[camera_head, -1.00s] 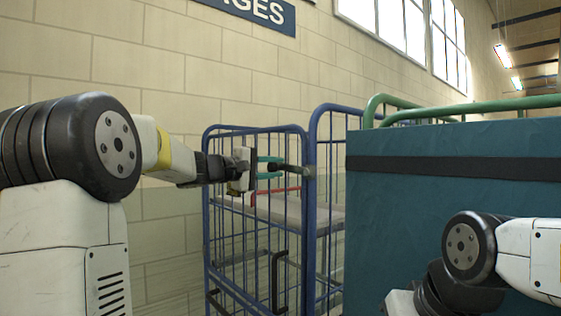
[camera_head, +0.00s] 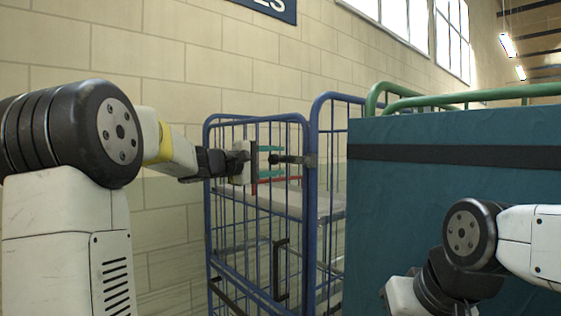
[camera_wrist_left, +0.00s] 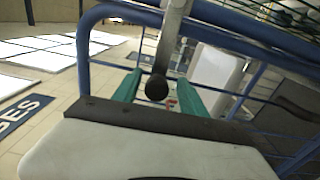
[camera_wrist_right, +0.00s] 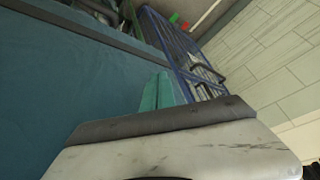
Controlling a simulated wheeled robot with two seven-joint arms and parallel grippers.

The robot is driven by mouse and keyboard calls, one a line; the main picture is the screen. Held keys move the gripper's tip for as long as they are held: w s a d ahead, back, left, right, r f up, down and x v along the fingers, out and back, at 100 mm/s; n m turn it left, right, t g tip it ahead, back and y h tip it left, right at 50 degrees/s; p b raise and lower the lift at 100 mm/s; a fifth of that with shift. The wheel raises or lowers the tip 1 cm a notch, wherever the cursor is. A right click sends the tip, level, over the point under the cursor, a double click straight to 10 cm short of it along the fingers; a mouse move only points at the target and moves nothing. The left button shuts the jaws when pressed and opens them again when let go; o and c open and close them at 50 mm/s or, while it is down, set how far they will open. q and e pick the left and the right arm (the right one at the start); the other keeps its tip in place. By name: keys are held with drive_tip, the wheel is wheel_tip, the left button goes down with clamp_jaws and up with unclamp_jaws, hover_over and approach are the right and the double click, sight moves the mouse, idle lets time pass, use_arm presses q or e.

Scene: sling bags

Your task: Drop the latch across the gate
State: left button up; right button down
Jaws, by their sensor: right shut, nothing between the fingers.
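The latch (camera_head: 292,160) is a short grey bar with a black ball knob (camera_wrist_left: 157,88). In the head view it lies about level across the upper part of the blue gate (camera_head: 258,123), from the corner post leftward. My left gripper (camera_head: 273,164) is open, with one teal finger above the bar and one below. In the left wrist view the knob sits between the fingers, with a gap on each side. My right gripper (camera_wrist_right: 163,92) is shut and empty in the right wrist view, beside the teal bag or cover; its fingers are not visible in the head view.
A large teal block with a black band (camera_head: 450,220) fills the right side, with green rails (camera_head: 460,97) above it. A block wall (camera_head: 170,70) stands behind the cage. A grey shelf (camera_head: 285,202) and black handle (camera_head: 280,268) show on the cage.

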use_arm(q)
drive_tip(key=shift+r, duration=0.1)
drive_tip(key=v, duration=0.7)
drive_tip(key=shift+s+a, duration=0.3)
drive_tip(key=shift+s, duration=0.05)
drive_tip(key=s+d+f+m+g+y, duration=0.2)
drive_tip(key=s+d+f+m+g, duration=0.1)
drive_tip(key=s+f, duration=0.5)
drive_tip(key=s+d+f+m+g+y, duration=0.25)
drive_tip(key=s+f, duration=0.35)
drive_tip(key=s, duration=0.4)
drive_tip(key=s+a+f+m+g+y, duration=0.1)
drive_tip(key=s+a+f+m+y, duration=0.3)
drive_tip(key=s+f, duration=0.7)
drive_tip(key=shift+s+a+y, duration=0.3)
drive_tip(key=shift+a+y, duration=0.5)
drive_tip(key=shift+y, duration=0.25)
